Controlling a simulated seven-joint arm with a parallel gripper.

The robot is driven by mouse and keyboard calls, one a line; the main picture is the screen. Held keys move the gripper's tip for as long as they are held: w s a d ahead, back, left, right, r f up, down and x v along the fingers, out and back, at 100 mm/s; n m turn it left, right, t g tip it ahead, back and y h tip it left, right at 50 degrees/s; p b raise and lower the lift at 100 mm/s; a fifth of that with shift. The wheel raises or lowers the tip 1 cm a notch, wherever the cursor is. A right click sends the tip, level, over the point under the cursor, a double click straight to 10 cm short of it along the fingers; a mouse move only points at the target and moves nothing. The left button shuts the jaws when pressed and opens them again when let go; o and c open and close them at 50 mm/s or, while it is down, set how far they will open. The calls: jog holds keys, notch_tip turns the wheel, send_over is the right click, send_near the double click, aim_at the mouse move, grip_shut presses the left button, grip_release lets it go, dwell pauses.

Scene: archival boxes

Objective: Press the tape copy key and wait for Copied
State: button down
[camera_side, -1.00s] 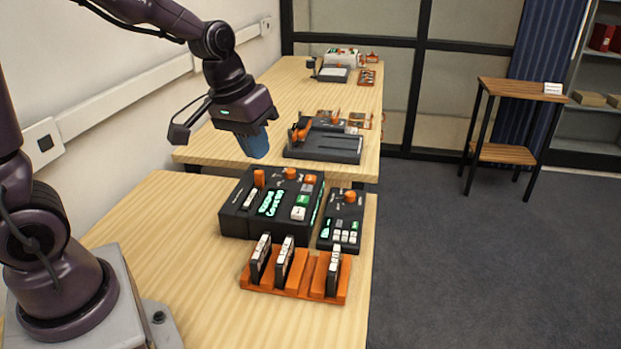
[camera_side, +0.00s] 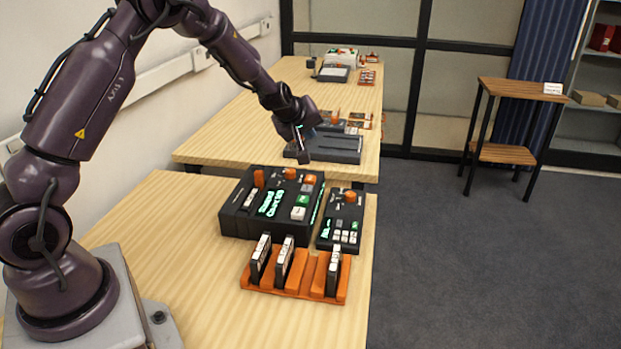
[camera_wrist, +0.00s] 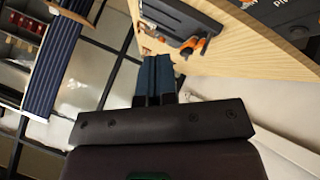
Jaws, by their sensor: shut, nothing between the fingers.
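A black deck (camera_side: 237,222) with a lit green display (camera_side: 271,203), an orange knob, a green key (camera_side: 302,200) and a white key (camera_side: 299,213) sits on the near table in the side view. The two lines on its display are too blurred to read surely, and I cannot tell which key is the copy key. A smaller black unit (camera_side: 343,212) with several small keys stands to its right. My gripper (camera_side: 312,119) is up beyond the deck, apart from it, turned toward the far table. Its blue fingers are shut and empty in the wrist view (camera_wrist: 155,82).
An orange rack (camera_side: 290,278) with several upright cassettes stands in front of the deck. A flat dark tray (camera_side: 335,152) with orange parts lies on the second table, near my gripper. The near table's left part is clear.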

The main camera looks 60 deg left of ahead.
aim_at(308, 178)
jog(key=shift+f, duration=4.45)
jog(key=shift+f, duration=0.4)
jog(key=shift+f, duration=0.45)
jog(key=shift+d+r, duration=0.1)
jog(key=shift+r, duration=0.8)
jog(key=shift+r, duration=2.5)
